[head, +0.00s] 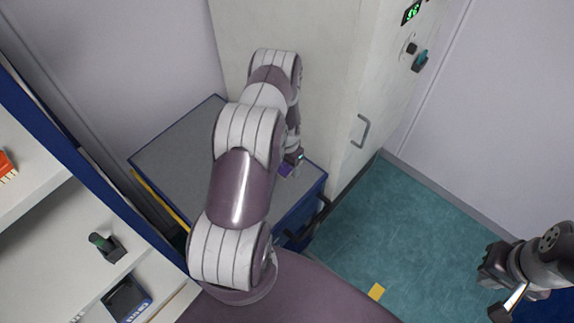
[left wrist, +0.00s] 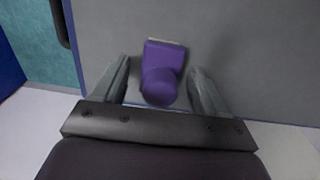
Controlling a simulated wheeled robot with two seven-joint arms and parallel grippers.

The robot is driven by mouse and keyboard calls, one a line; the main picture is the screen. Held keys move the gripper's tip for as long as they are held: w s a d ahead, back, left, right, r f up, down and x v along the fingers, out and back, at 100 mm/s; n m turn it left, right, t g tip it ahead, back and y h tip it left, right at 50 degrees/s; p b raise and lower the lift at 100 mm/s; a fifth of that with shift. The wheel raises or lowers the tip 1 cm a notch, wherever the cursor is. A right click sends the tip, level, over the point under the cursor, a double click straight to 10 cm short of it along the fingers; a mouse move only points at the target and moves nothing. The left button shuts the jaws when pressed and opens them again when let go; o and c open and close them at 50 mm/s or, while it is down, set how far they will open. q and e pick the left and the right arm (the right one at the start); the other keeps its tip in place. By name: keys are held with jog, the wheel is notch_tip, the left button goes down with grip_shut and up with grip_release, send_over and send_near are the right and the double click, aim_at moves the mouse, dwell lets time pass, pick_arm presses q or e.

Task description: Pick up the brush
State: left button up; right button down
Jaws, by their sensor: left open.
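The purple brush (left wrist: 164,62) shows in the left wrist view, with a rounded purple end nearest my palm and a pale edge at its far end. It lies between the two spread fingers of my left gripper (left wrist: 160,70), with gaps visible on both sides. In the head view a small part of the brush (head: 286,170) shows beside the gripper over the grey cabinet top; my arm hides much of the area. My right gripper (head: 497,284) is at the lower right, above the floor; its jaw opening is unclear.
The blue cabinet's grey top (head: 180,145) is otherwise bare where visible. A tall white cabinet (head: 310,65) with a handle stands behind it. White shelves (head: 50,230) with several items are at the left. Teal floor (head: 400,225) is open at the right.

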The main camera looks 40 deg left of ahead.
pick_arm(q)
jog(key=shift+s+r, duration=0.15)
jog(key=shift+s, duration=0.15)
jog(key=c, duration=1.2)
pick_arm(e)
jog(key=shift+s, duration=0.3)
pick_arm(q)
jog(key=shift+w, duration=0.15)
pick_arm(e)
jog(key=shift+w, duration=0.1)
